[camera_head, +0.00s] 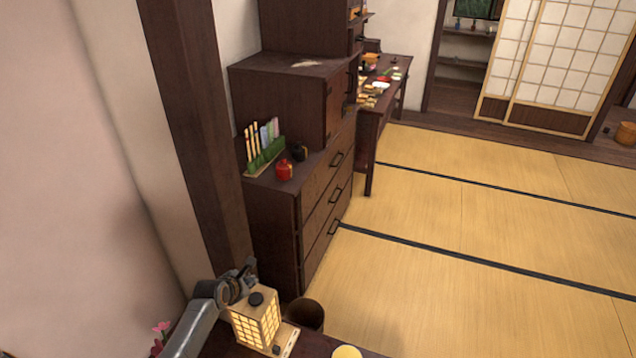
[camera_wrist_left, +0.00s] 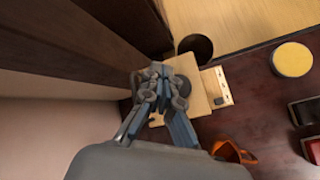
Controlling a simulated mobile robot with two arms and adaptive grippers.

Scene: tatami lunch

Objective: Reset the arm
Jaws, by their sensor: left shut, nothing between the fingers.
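My left arm comes in at the lower left of the head view. Its gripper (camera_head: 243,280) is shut and empty, just to the upper left of the lit paper lantern (camera_head: 256,322). In the left wrist view the shut gripper fingers (camera_wrist_left: 160,78) show over the left part of the lantern (camera_wrist_left: 196,72) and hide some of it. I cannot tell whether they touch it. My right gripper is in neither view.
The lantern stands on a dark tabletop (camera_wrist_left: 265,125) with a round yellow item (camera_wrist_left: 292,59) and an orange item (camera_wrist_left: 233,152). A dark wooden pillar (camera_head: 190,110) and a drawer chest (camera_head: 290,215) stand close behind. Tatami floor (camera_head: 470,260) is open to the right.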

